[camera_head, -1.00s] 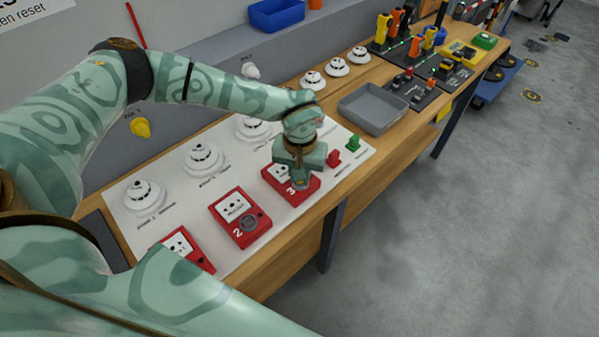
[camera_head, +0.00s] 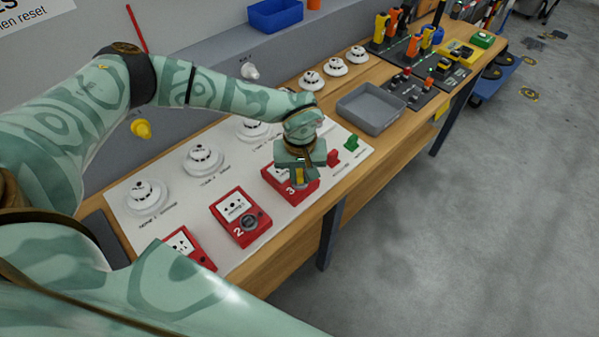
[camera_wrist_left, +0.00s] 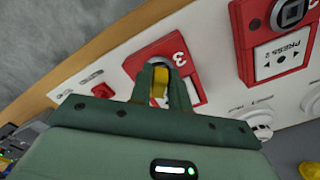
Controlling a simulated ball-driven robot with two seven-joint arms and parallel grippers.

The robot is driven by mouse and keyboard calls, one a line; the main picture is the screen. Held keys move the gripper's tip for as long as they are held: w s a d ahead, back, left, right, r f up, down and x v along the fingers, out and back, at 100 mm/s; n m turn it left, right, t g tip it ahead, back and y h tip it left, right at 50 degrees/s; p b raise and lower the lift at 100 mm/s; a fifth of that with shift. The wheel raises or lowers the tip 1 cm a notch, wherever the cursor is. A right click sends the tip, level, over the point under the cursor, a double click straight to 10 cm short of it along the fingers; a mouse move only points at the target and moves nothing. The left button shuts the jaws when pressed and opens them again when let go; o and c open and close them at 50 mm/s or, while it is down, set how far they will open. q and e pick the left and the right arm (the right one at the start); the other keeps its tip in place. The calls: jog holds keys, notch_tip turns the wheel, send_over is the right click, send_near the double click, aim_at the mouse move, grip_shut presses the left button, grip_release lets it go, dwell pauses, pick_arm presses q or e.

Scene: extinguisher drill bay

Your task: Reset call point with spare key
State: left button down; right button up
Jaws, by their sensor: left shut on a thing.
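My left gripper (camera_head: 299,181) is over the lower part of red call point 3 (camera_head: 272,177). It is shut on a small yellow piece, likely the spare key, which shows between its fingers in the left wrist view (camera_wrist_left: 160,84). The piece is at the round lock area of call point 3 (camera_wrist_left: 190,92); its tip is hidden, so I cannot tell how deep it sits. Call point 2 (camera_head: 229,206) stands to the left with its dark round lock in view. Another red call point (camera_head: 200,258) is partly hidden by my arm. My right gripper is out of view.
Beside call point 3 on the white board are a red piece (camera_head: 333,158) and a green piece (camera_head: 352,143). White detectors (camera_head: 203,157) stand behind. An empty grey tray (camera_head: 372,104) is to the right. The bench's front edge is close to the gripper.

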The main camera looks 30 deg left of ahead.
pick_arm(q)
jog(key=shift+n, duration=0.6)
jog(key=shift+n+p, duration=0.55)
jog(key=shift+n, duration=0.55)
jog(key=shift+w+d+n+p, duration=0.1)
jog(key=shift+n+p, duration=0.3)
jog(key=shift+n, duration=0.8)
jog(key=shift+r, duration=0.15)
jog(key=shift+r+p, duration=2.15)
jog(key=shift+r, duration=0.25)
